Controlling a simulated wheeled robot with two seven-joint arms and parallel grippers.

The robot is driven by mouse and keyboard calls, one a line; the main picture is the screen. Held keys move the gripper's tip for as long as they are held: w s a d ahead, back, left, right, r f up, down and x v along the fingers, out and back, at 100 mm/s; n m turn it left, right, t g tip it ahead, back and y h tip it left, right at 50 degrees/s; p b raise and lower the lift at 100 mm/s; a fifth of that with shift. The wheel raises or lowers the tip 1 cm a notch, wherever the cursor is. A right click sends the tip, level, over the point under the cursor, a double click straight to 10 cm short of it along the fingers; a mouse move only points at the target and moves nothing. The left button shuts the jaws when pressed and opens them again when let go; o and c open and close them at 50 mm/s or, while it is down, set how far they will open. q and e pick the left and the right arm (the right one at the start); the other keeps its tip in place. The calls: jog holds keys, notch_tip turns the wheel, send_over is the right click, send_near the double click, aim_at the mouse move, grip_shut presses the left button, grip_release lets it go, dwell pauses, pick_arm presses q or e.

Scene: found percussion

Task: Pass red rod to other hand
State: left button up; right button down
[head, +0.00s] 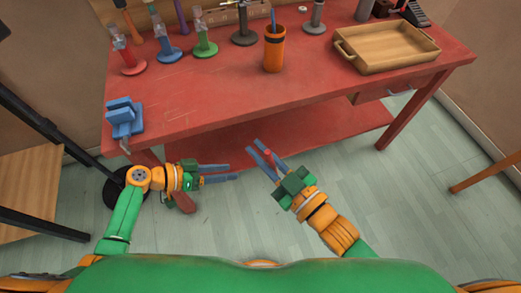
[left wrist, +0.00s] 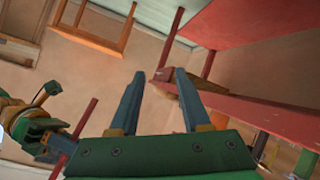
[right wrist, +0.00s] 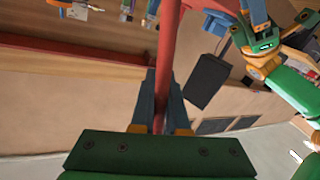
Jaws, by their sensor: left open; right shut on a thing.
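The red rod (right wrist: 167,60) is held between the fingers of my right gripper (head: 257,147), which is shut on it. In the right wrist view the rod stands lengthwise and runs out of the top of the picture. In the head view only a short bit of the rod (head: 268,155) shows between the fingers. In the left wrist view the rod (left wrist: 87,118) is at the left, apart from my left fingers. My left gripper (head: 233,172) is open and empty, pointing right, a little left of and below the right one.
Both grippers are in front of the red table (head: 290,92), over the floor. A blue vise (head: 124,117) sits at its near left corner. An orange cup (head: 274,52), a wooden tray (head: 385,62) and several coloured stands are on top.

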pick_arm(q)
jog(key=s+a+f+n+g+y, duration=0.1)
jog(key=s+a+f+n+y, duration=0.25)
jog(key=s+f, duration=0.55)
jog(key=s+a+f+n+g+y, duration=0.1)
jog(key=s+a+f+n+y, duration=0.3)
jog(key=f, duration=0.8)
jog(key=s+f+m+g+y, duration=0.1)
jog(key=s+f+y, duration=0.1)
jog(key=s, duration=0.6)
jog(key=s+f+m+y, duration=0.1)
jog(key=s+f, duration=0.3)
jog(key=s, duration=0.3)
jog(key=shift+s+a+g+y, duration=0.35)
jog(key=shift+s+g, duration=0.05)
